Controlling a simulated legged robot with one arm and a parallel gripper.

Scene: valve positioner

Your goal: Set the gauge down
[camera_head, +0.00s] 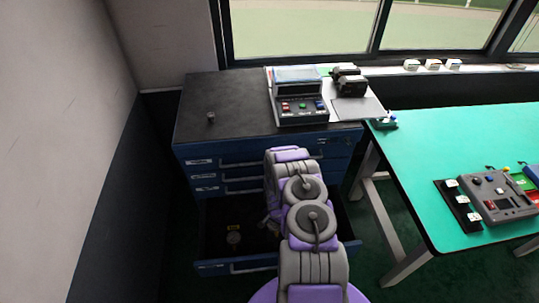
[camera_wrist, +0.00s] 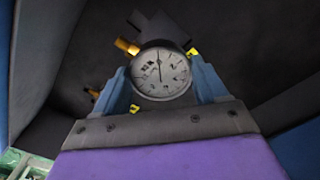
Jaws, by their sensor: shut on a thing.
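The gauge (camera_wrist: 160,73) has a round white dial with a dark needle and shows in the wrist view. My gripper (camera_wrist: 161,68) has its two blue fingers shut on the gauge, one at each side, with the dial facing the camera. A brass fitting (camera_wrist: 127,46) shows at the gauge's upper left. In the head view my arm reaches down over the open bottom drawer (camera_head: 215,212) of the blue cabinet. The arm mostly hides the gripper there. I cannot tell whether the gauge touches the drawer floor.
A small round item (camera_head: 233,238) lies in the drawer by a yellow mark. The cabinet's dark top (camera_head: 215,100) carries a small object (camera_head: 211,117) and a control box (camera_head: 301,107). A green table (camera_head: 450,150) stands at right, with a device (camera_head: 495,195) on it.

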